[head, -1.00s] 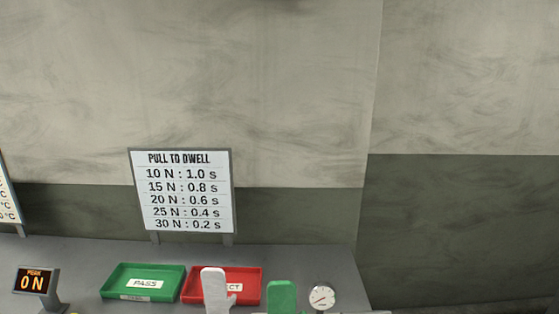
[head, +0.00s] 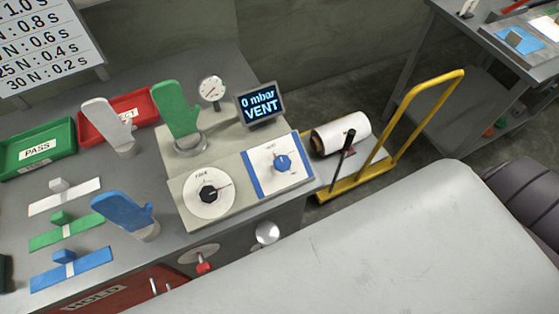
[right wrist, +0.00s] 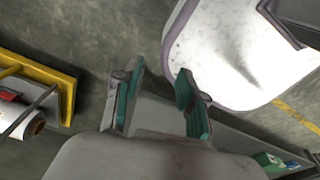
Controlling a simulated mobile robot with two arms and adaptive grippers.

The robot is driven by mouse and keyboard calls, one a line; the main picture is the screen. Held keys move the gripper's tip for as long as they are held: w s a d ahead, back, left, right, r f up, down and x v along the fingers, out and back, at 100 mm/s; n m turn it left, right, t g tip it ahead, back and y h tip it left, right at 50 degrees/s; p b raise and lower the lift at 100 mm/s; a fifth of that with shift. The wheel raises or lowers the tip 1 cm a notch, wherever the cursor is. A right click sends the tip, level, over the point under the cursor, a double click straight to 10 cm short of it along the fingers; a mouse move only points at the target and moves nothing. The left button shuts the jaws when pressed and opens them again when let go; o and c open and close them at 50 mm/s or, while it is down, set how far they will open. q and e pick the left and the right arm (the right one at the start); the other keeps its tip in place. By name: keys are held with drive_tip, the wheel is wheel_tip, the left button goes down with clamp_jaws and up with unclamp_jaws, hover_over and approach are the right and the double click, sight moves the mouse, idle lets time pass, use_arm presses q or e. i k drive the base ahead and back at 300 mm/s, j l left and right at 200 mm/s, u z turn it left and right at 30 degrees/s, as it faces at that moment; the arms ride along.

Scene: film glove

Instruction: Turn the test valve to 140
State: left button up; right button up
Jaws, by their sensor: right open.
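The test station (head: 235,165) is a pale box on the bench in the head view. Its top has a black knob (head: 209,193) on a round white dial and a blue knob (head: 283,163) on a blue-edged white plate. The small labels are too blurred to tell which one is the test valve. A display (head: 262,104) reads "0 mbar VENT". A round gauge (head: 212,89) stands behind, and a green glove (head: 177,108) is on a mount on the box. My right gripper (right wrist: 162,80) is open and empty in the right wrist view, away from the station. My left gripper is not in view.
White (head: 107,122) and blue (head: 124,213) gloves stand upright left of the station. Green (head: 38,143) and red (head: 140,99) trays lie behind. A yellow cart (head: 405,130) with a white roll is right of the bench. My pale arm fills the lower right.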

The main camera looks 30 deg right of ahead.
sight(282, 163)
drive_tip(key=z, duration=0.8)
